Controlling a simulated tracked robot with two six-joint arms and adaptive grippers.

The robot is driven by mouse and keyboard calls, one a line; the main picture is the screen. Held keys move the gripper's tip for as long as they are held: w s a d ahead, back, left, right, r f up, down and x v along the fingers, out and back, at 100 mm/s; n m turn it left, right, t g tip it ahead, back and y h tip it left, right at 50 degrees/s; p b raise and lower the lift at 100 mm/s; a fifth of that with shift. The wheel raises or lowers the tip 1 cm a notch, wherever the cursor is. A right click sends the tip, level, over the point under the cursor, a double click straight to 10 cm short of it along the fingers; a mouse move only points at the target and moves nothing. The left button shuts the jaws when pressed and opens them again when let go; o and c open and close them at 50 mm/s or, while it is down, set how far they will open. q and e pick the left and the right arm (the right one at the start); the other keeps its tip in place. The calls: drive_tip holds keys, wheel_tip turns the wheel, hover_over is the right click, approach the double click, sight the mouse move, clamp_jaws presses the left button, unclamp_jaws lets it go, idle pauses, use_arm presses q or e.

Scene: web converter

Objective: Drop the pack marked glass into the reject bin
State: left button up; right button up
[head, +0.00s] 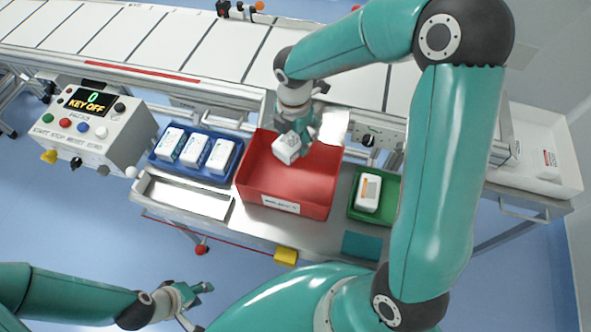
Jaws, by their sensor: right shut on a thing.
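My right gripper (297,136) is shut on a small white pack (286,149) and holds it over the left part of the red bin (315,203). The pack is tilted, and its marking is too small to read. The red bin is open at the top, with a white label on its front wall that I cannot read clearly. No other pack shows inside it. My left gripper (196,306) is open and empty at the bottom left, well apart from the bench.
A blue tray (196,173) with several white packs stands left of the bin. A green tray (386,213) with one white and orange pack (368,192) stands right. A control box (97,128) reads KEY OFF. The conveyor (215,50) runs behind. A white tray (520,190) is far right.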

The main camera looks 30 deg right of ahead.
drive_tip(key=shift+s+d+f+n, duration=0.1)
drive_tip(key=shift+s+f+n, duration=0.15)
drive_tip(key=shift+n, duration=0.15)
wheel_tip(320, 180, down, 6)
drive_tip(key=b, duration=0.5)
drive_tip(key=shift+r, duration=0.25)
drive_tip(key=o, duration=1.3)
wheel_tip(320, 180, up, 12)
drive_tip(key=shift+w, duration=0.1)
